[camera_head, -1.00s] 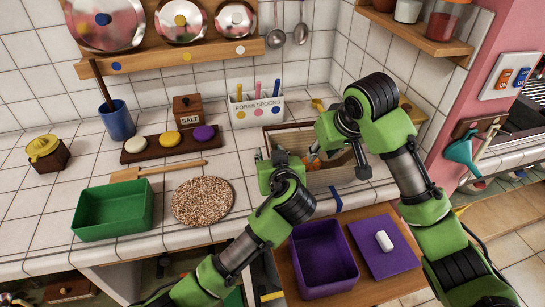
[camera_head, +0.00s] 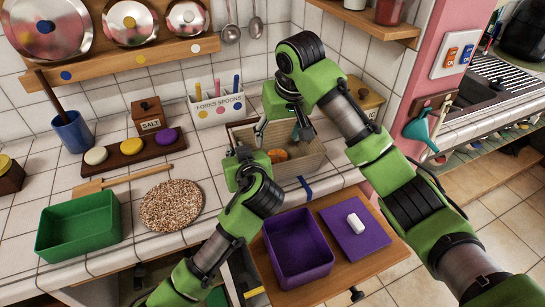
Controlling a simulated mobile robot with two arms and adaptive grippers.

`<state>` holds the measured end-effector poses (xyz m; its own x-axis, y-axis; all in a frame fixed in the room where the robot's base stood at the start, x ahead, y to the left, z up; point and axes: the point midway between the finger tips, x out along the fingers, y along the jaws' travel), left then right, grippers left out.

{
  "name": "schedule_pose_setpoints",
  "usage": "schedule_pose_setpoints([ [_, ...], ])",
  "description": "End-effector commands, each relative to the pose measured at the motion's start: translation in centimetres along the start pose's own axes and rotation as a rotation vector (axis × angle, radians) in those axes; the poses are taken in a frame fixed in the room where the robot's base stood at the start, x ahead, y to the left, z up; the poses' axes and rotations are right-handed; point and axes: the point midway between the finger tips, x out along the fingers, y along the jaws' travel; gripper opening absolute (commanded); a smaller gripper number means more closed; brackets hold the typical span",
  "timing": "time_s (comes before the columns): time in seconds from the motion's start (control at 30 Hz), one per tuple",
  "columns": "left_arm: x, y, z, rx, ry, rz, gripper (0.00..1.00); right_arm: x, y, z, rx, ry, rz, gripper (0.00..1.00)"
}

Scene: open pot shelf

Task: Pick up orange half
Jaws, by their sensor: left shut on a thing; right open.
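The orange half (camera_head: 278,155) shows as a round orange shape inside the beige crate (camera_head: 303,163) on the tiled counter. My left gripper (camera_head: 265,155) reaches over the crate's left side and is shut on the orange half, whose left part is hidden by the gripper. My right gripper (camera_head: 287,130) hangs above the back of the crate with its fingers apart, pointing down and empty. The crate's floor is partly hidden by both grippers.
A green bin (camera_head: 80,228), a round speckled mat (camera_head: 171,204) and a wooden spatula (camera_head: 130,179) lie left of the crate. A purple bin (camera_head: 297,248) and purple board (camera_head: 356,228) with a white block (camera_head: 355,222) are in front. A utensil holder (camera_head: 216,110) stands behind.

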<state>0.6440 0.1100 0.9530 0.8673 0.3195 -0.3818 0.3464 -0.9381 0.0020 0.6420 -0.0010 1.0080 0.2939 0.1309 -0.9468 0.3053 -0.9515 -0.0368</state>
Motion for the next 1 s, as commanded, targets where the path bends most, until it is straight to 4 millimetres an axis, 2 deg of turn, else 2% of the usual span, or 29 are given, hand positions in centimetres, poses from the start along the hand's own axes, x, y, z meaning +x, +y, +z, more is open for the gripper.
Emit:
schedule_pose_setpoints([
  [0.2,0.1,-0.1,0.2,0.007,-0.003,-0.003,0.00,-1.2,-0.3,-1.8,0.127,-0.117,0.048,0.59],
  [0.53,0.1,-0.1,0.2,0.008,-0.004,-0.003,0.00,-2.6,0.1,-2.6,0.249,-0.196,0.093,0.59],
  [0.67,0.1,-0.1,0.3,0.008,-0.004,-0.003,0.00,-1.2,0.3,-2.2,0.259,-0.203,0.098,0.59],
  [0.9,0.1,-0.1,0.3,0.008,-0.005,-0.003,0.00,2.7,0.6,-1.4,0.258,-0.201,0.097,0.59],
  [1.0,0.1,-0.1,0.3,0.008,-0.005,-0.003,0.00,3.6,0.6,-1.2,0.257,-0.200,0.096,0.59],
])
